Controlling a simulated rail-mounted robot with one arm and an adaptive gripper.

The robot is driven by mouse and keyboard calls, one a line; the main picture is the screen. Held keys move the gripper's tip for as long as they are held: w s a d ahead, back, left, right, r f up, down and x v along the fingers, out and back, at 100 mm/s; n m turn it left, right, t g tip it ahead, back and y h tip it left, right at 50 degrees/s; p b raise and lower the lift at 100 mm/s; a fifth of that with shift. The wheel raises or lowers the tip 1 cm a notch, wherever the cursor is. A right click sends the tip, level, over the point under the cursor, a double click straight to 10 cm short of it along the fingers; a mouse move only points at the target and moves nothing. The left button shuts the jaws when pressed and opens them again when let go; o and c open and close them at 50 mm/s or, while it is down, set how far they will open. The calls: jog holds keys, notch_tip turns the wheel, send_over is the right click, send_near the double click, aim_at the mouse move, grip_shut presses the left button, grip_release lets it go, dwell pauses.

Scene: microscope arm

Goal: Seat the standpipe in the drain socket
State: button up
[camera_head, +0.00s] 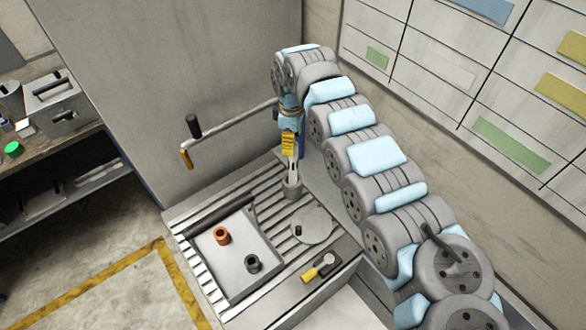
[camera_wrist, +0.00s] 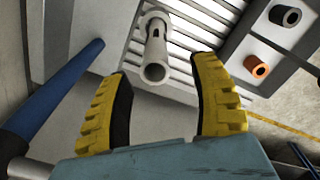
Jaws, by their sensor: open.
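The standpipe is a pale grey tube with a slot in its side and an open end; it shows in the wrist view (camera_wrist: 155,52) and in the head view (camera_head: 293,170). Its lower end stands in a wider grey collar, apparently the drain socket (camera_head: 292,189), on the slatted bench; how deep it sits cannot be told. My gripper (camera_head: 289,152) is above the pipe. In the wrist view my gripper (camera_wrist: 163,108) has its yellow fingers wide apart, with the pipe's open end beyond the gap between them. Nothing is held.
A tray (camera_head: 205,262) left of the socket holds an orange ring (camera_head: 222,236) and a black ring (camera_head: 253,264). A round plate (camera_head: 311,224) and a yellow-handled tool (camera_head: 318,267) lie nearer. A cranked rod (camera_head: 235,121) spans left of my gripper. A wall stands behind.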

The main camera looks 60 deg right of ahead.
aim_at(292, 161)
jog(key=shift+d+f+p, duration=0.15)
jog(key=shift+f+p, duration=0.3)
jog(key=shift+f, duration=0.85)
jog(key=shift+d+f+p, duration=0.1)
jog(key=shift+f+p, duration=0.3)
jog(key=shift+f, duration=0.9)
grip_shut()
